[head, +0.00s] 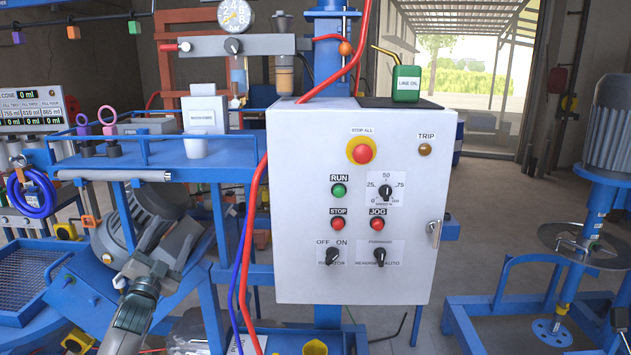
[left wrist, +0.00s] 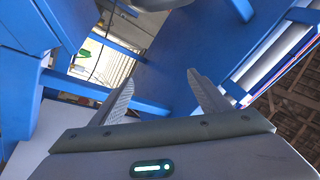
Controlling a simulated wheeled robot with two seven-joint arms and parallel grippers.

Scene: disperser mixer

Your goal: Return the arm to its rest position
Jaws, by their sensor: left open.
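My left gripper (head: 160,262) is in the lower left of the head view, at the end of my grey arm, in front of the blue frame and a grey motor. In the left wrist view its two fingers (left wrist: 161,78) stand well apart with nothing between them. Blue frame parts (left wrist: 165,65) show beyond the fingers; whether any touch them I cannot tell. My right gripper is not in view.
A white control box (head: 350,270) with buttons stands to the right of my left arm. Red and blue hoses (head: 248,215) hang along its left edge. A blue shelf (head: 240,152) lies above the gripper. A mixer stand (head: 585,215) is at far right.

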